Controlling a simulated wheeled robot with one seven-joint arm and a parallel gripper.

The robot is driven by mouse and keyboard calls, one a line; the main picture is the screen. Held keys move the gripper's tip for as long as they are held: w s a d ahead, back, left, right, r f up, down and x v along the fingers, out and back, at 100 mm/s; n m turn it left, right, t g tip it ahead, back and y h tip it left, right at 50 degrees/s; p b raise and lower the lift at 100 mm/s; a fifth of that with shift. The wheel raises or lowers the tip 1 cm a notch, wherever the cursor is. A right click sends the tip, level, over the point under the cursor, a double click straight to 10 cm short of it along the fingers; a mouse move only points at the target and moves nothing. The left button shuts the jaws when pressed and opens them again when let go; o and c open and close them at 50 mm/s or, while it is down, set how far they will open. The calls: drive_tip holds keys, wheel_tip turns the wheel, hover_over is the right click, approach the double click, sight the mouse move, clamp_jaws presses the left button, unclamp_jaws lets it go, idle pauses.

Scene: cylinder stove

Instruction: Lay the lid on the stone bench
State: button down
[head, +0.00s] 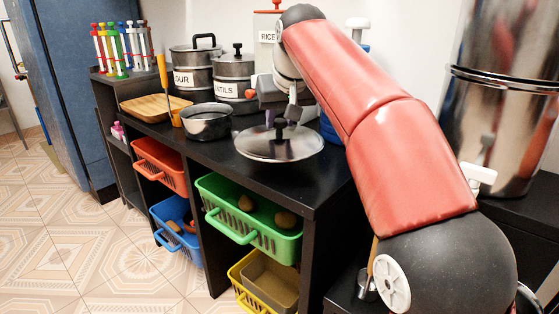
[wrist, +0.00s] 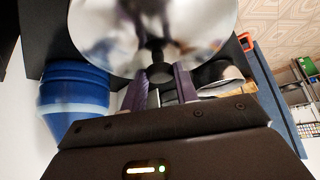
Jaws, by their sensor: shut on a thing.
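The lid (head: 265,150) is a round, shiny disc with a dark knob, over the front of the black bench top (head: 302,184) in the head view. My gripper (head: 283,117) is above it, with its fingers at the knob. In the wrist view, the lid (wrist: 105,35) fills the top middle, and my gripper (wrist: 159,80) has its purple fingers on both sides of the knob, shut on it. The lid looks about level. I cannot tell whether it touches the bench top or hangs just above it. No other surface clearly looks like stone.
An open pot (head: 207,126) stands close left of the lid. A blue container (head: 329,130) is behind to the right. A green basket (head: 260,238) is below.

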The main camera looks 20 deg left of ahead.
sight(282, 139)
drive_tip(key=shift+f+b, duration=1.05)
drive_tip(key=shift+f, duration=1.9)
drive_tip(key=shift+f, duration=0.1)
drive_tip(key=c, duration=1.1)
unclamp_jaws()
